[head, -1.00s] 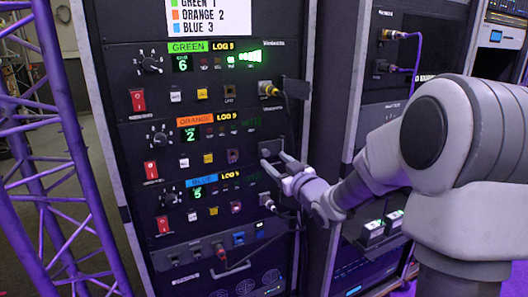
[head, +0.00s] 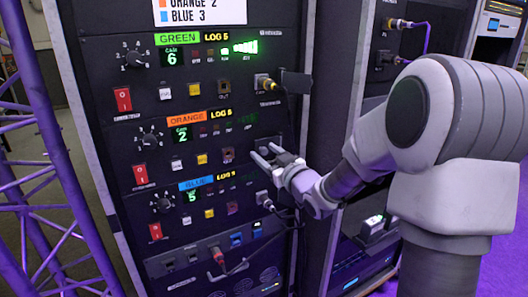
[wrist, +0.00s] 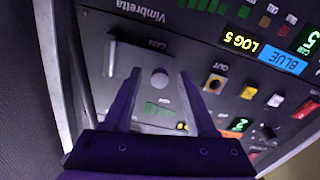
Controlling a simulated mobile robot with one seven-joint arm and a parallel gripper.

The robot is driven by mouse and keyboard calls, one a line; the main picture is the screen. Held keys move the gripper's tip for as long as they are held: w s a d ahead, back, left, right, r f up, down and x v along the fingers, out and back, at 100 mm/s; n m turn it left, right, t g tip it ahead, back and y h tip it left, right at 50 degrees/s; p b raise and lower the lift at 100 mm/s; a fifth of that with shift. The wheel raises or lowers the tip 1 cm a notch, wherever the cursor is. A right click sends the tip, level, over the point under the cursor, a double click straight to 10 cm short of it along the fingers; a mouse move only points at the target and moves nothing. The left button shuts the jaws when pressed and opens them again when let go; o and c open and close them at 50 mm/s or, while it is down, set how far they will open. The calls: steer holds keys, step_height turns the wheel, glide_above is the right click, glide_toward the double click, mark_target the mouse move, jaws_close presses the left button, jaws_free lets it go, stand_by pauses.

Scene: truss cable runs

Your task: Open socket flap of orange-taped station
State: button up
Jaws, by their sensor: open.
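The orange-taped station, with orange tape (head: 186,119) and a green "2" display (head: 181,134), is the middle of three stations on the black rack. Its socket flap (head: 264,145), a dark plate at the right end of its row, is partly hidden by my gripper (head: 268,157) and looks closed. In the wrist view the panel appears turned over; a grey plate (wrist: 133,62) with a round pale spot (wrist: 160,78) and a "CAN" label lies ahead. My open gripper (wrist: 158,80) has its fingers on either side of that spot in the picture; contact cannot be told.
The green station (head: 177,39) above has an open flap (head: 297,82) and a yellow-ringed plug (head: 266,84) with a cable. The blue station (head: 195,184) below has a plugged cable (head: 264,198). A purple truss (head: 45,200) stands left; another rack is right.

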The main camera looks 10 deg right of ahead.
jaws_close()
stand_by(0.3)
stand_by(1.2)
